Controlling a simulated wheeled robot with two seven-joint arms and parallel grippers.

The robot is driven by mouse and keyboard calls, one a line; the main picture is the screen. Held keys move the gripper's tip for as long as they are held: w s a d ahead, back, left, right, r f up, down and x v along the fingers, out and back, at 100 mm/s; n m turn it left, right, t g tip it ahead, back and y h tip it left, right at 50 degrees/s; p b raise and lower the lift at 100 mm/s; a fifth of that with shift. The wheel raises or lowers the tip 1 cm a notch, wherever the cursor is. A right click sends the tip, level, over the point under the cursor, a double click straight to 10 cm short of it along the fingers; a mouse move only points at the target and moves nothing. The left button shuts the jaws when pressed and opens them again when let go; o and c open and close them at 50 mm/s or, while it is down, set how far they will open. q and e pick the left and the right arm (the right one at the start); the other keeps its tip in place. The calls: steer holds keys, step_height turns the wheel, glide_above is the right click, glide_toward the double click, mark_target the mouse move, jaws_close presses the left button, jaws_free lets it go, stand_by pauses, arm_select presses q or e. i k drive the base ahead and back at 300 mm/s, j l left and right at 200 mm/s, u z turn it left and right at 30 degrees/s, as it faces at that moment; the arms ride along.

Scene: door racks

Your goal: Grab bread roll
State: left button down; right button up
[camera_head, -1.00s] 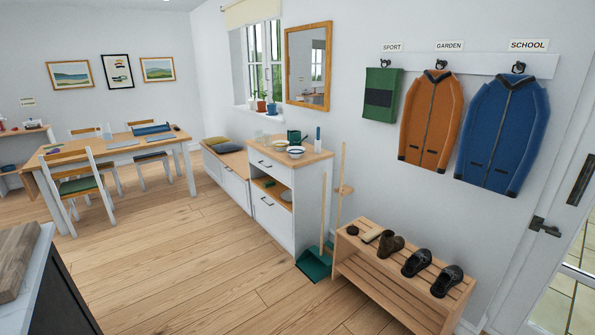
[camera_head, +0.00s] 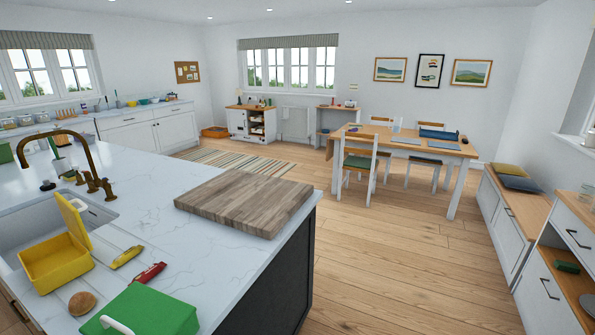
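A small round brown bread roll (camera_head: 82,303) lies on the white marble counter at the lower left of the head view. It sits in front of an open yellow lunch box (camera_head: 56,262) and to the left of a green box with a white handle (camera_head: 142,312). A yellow item, perhaps a banana (camera_head: 127,257), and a red item (camera_head: 149,272) lie just beyond it. Neither of my grippers shows in the view.
The island counter (camera_head: 250,262) has a sink, a brass tap (camera_head: 75,150) and a thick wooden board (camera_head: 246,201). A dining table (camera_head: 400,145) with chairs stands farther back. The wooden floor (camera_head: 400,260) right of the island is clear.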

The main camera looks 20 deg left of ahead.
mark_target(81, 302)
steer(key=i+u, duration=0.25)
steer(key=u, duration=0.25)
steer(key=i+l+u, duration=0.2)
steer(key=u, duration=0.25)
steer(key=i+l+u, duration=0.2)
steer(key=u, duration=0.3)
steer(key=i+l+u, duration=0.15)
steer(key=l+u, duration=0.35)
steer(key=i+l+u, duration=0.1)
steer(key=l+u, duration=0.15)
steer(key=u, duration=0.2)
steer(key=l+u, duration=0.35)
steer(key=u, duration=0.15)
steer(key=l+u, duration=0.45)
steer(key=l, duration=0.4)
steer(key=k, duration=0.05)
